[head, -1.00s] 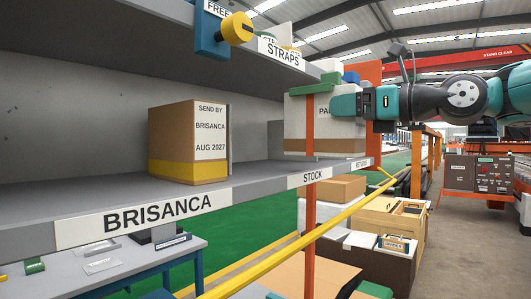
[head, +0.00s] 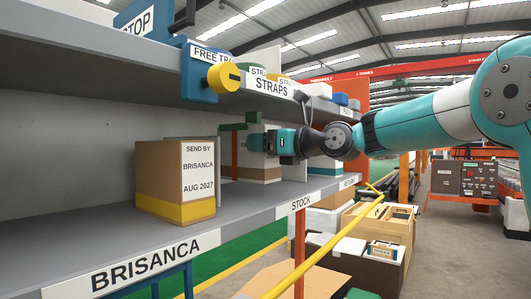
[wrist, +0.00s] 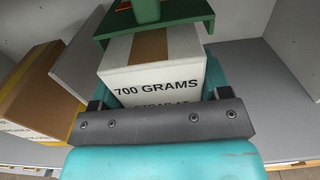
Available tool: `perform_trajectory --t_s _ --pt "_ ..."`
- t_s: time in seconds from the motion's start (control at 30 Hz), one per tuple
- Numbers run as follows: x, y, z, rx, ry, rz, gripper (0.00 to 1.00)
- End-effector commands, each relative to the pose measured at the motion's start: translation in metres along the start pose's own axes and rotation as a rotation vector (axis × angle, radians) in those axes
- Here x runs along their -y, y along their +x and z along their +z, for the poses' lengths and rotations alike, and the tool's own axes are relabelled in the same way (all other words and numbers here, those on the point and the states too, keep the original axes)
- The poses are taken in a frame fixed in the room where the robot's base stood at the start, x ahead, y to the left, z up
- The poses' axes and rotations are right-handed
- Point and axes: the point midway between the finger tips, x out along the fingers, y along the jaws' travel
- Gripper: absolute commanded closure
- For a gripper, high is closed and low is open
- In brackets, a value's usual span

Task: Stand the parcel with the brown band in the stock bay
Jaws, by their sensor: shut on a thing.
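The white parcel with the brown band (head: 262,165) is inside the stock bay, whose shelf edge carries the STOCK label (head: 301,203). The brown band shows low on its side. In the wrist view the parcel (wrist: 155,70) reads "700 GRAMS" and has a brown strip across its top. My gripper (head: 272,142) is shut on it, with teal jaws on both sides in the wrist view. The parcel looks upright. I cannot tell whether its base touches the shelf. A green piece (wrist: 155,27) covers part of its top in the wrist view.
A brown parcel with a yellow band (head: 176,180) stands in the BRISANCA bay to the left, with a grey divider (wrist: 85,58) between. Grey shelf (wrist: 250,90) is bare right of the parcel.

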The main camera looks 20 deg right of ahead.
Motion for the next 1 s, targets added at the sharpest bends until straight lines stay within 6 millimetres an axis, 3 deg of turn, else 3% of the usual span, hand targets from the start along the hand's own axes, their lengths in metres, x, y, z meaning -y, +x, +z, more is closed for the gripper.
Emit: perform_trajectory --t_s 0.33,0.73,0.77,0.87,1.0 --pt "0.0 -0.002 -0.029 0.003 0.0 0.0 0.85" --pt "0.0 -0.002 -0.035 0.003 -0.001 0.0 0.85" --pt "0.0 -0.002 -0.038 -0.002 0.001 0.0 0.28" --pt "0.0 -0.002 -0.037 -0.002 0.001 0.0 0.05" --pt "0.0 -0.002 -0.037 -0.002 0.001 0.0 0.04"
